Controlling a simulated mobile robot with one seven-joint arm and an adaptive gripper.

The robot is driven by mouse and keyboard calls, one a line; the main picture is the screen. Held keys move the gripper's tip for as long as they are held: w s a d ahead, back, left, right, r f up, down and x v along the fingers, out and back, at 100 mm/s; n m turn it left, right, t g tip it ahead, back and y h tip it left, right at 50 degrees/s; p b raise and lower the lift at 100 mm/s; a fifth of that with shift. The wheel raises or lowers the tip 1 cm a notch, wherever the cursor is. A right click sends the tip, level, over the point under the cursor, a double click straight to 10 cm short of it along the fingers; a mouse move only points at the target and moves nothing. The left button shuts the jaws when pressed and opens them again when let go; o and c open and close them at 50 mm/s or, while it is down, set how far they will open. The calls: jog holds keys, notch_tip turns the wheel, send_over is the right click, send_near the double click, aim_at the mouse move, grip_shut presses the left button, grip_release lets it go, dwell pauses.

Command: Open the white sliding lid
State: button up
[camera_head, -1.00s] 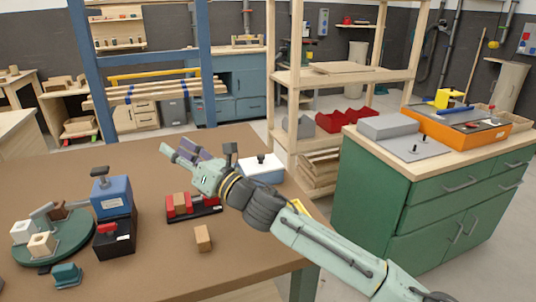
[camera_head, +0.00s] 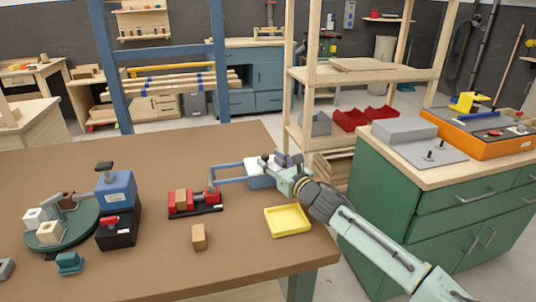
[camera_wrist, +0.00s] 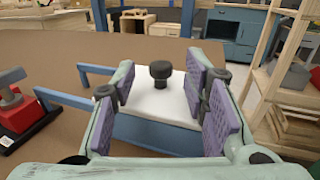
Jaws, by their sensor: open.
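The white sliding lid (camera_head: 258,164) lies on a blue box near the far right edge of the brown table. In the wrist view the white lid (camera_wrist: 160,103) carries a black knob (camera_wrist: 161,70), and the blue box wall (camera_wrist: 150,134) shows below it. Blue rails (camera_head: 229,166) extend left from the box. My gripper (camera_head: 284,161) is over the right part of the box and hides some of it. In the wrist view my gripper (camera_wrist: 163,84) is open, with purple pads on both sides of the knob in the picture. Contact with the knob is not visible.
A yellow tray (camera_head: 287,220) lies in front of the box, beneath my arm. A red clamp-like block (camera_head: 195,202), a wooden block (camera_head: 198,237) and a blue-black device (camera_head: 117,205) stand to the left. A green cabinet (camera_head: 415,210) stands right. The table's middle is partly clear.

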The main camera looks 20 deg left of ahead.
jog(key=shift+x, duration=1.25)
jog(key=shift+d, duration=0.1)
jog(key=shift+c, duration=0.5)
grip_shut()
